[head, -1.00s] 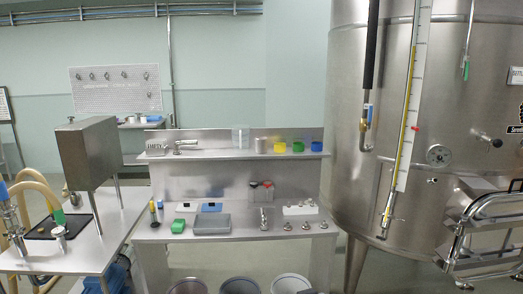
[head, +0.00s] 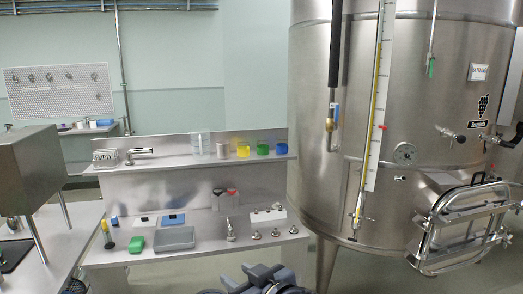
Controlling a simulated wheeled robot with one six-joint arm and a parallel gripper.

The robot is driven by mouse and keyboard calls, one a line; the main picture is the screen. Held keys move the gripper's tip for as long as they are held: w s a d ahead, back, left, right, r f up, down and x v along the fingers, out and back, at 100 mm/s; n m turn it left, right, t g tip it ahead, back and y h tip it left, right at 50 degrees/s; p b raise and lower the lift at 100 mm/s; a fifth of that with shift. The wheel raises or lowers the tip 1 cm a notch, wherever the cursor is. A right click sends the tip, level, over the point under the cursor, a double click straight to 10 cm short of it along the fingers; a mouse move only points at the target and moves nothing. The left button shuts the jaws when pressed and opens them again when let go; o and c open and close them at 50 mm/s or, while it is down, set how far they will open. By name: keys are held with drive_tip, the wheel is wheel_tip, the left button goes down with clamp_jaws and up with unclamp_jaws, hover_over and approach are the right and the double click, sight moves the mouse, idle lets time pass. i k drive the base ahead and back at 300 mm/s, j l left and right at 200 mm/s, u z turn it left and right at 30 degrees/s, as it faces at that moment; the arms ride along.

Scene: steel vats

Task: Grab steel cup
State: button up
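The steel cup (head: 222,147) is a small silvery cylinder standing upright on the upper shelf of the steel bench. It stands between a clear beaker (head: 201,144) on its left and a yellow cup (head: 243,151) on its right. Nothing touches it from my side. Dark grey parts of my arm show at the bottom edge of the head view, well below and in front of the shelf. I cannot make out gripper fingers there.
The upper shelf (head: 175,160) also holds a green cup (head: 263,149) and a blue cup (head: 281,148). The lower worktop holds a grey tray (head: 174,238), a green block (head: 136,244) and steel fittings. A large steel vat (head: 400,120) stands right; a side table (head: 60,240) stands left.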

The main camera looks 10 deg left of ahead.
sight(223, 147)
drive_tip(key=i+j+z, duration=0.3)
drive_tip(key=j, duration=0.3)
drive_tip(key=i+j+z, duration=0.15)
drive_tip(key=i+j, duration=0.15)
drive_tip(key=i+j+z, duration=0.15)
drive_tip(key=j, duration=0.2)
drive_tip(key=i+j+z, duration=0.15)
drive_tip(key=j, duration=0.25)
drive_tip(key=i+j, duration=0.15)
drive_tip(key=j, duration=0.2)
drive_tip(key=i+j, duration=0.15)
drive_tip(key=j, duration=0.2)
drive_tip(key=i+j, duration=0.1)
drive_tip(key=j, duration=0.3)
drive_tip(key=i+j, duration=0.15)
drive_tip(key=j, duration=0.2)
drive_tip(key=i+j+z, duration=0.1)
drive_tip(key=j, duration=0.25)
drive_tip(key=i, duration=0.05)
